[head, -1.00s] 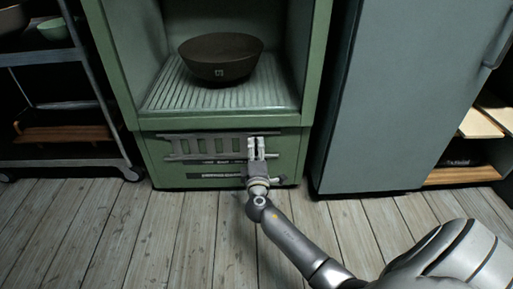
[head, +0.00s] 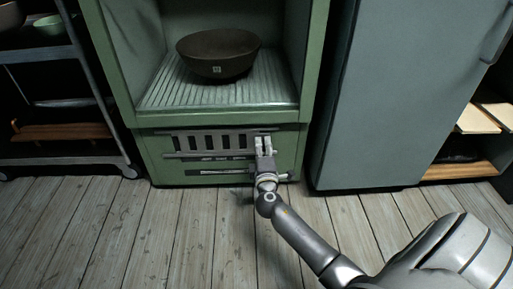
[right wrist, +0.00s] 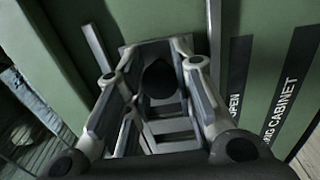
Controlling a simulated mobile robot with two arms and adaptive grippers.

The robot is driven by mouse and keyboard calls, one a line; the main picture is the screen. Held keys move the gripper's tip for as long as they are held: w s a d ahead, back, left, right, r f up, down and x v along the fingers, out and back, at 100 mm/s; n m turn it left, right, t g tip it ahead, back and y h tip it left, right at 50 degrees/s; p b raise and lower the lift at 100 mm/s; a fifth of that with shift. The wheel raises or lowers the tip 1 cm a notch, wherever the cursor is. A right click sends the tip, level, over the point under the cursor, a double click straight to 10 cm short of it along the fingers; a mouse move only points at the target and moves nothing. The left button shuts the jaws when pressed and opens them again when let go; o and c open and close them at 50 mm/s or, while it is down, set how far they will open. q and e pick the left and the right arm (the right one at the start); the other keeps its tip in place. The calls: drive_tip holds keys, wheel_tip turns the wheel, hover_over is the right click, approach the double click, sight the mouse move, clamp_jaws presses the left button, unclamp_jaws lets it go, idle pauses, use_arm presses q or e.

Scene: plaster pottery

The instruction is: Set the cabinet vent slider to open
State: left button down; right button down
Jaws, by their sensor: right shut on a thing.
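The green cabinet (head: 145,160) has a grey vent slider (head: 222,132) across its lower front panel. Several upright slots in the vent show dark between grey bars. My right gripper (head: 264,145) is at the right end of the vent, and its fingers are shut on the slider's dark knob. In the right wrist view the knob (right wrist: 158,78) sits between the fingers, with the barred slider plate (right wrist: 172,128) below it. The fingers hide part of the knob. My left gripper is not in view.
A dark bowl (head: 218,54) stands on the ribbed shelf (head: 160,100) above the vent. A wheeled rack (head: 85,60) stands to the left, and a grey-blue tall cabinet (head: 380,100) to the right. The plank floor (head: 150,235) in front is clear.

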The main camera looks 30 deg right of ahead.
drive_tip(key=shift+d, duration=0.25)
drive_tip(key=c, duration=1.2)
unclamp_jaws()
drive_tip(key=shift+s, duration=0.1)
